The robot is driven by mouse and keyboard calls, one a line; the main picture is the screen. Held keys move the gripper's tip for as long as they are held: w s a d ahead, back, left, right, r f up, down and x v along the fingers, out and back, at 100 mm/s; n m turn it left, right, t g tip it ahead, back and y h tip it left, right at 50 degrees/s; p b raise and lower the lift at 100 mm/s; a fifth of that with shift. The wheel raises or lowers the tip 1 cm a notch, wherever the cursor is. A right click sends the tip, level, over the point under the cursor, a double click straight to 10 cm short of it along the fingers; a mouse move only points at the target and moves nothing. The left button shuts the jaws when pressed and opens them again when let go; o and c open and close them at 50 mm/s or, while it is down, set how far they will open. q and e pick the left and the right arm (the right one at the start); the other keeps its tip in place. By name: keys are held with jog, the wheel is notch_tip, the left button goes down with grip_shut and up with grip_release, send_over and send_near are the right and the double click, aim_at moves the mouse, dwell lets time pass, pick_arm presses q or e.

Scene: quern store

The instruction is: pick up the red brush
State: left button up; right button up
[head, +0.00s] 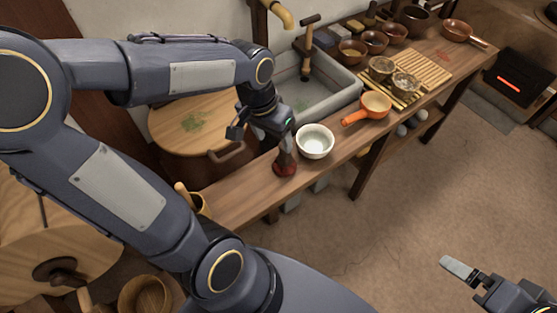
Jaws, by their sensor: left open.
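The red brush (285,168) stands on the wooden counter, its dark red head down and a brownish upper part above it. It is left of and in front of a white bowl (315,141). My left gripper (263,130) is open, just above and to the left of the brush's top. The gripper partly covers that top, and I cannot tell whether they touch. My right gripper (462,270) is at the lower right, over the floor, far from the brush; only part of it shows, and its opening is unclear.
An orange pan (374,106) sits right of the bowl. Behind are a stone sink (318,97) with a tap (280,14) and a round wooden lid (193,124). A slatted rack (424,70) and several bowls stand farther along. The counter's front edge is clear near the brush.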

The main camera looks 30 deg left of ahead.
pick_arm(q)
jog(key=m+g+y, duration=0.1)
jog(key=g+y, duration=0.1)
send_over(285, 157)
jog(key=a, duration=0.1)
notch_tip(285, 157, down, 5)
jog(key=shift+w+a+f, duration=0.1)
jog(key=shift+w, duration=0.05)
jog(key=f, duration=0.5)
jog(key=w+f, duration=0.1)
jog(key=f, duration=0.1)
jog(key=shift+d+f, duration=0.2)
grip_shut()
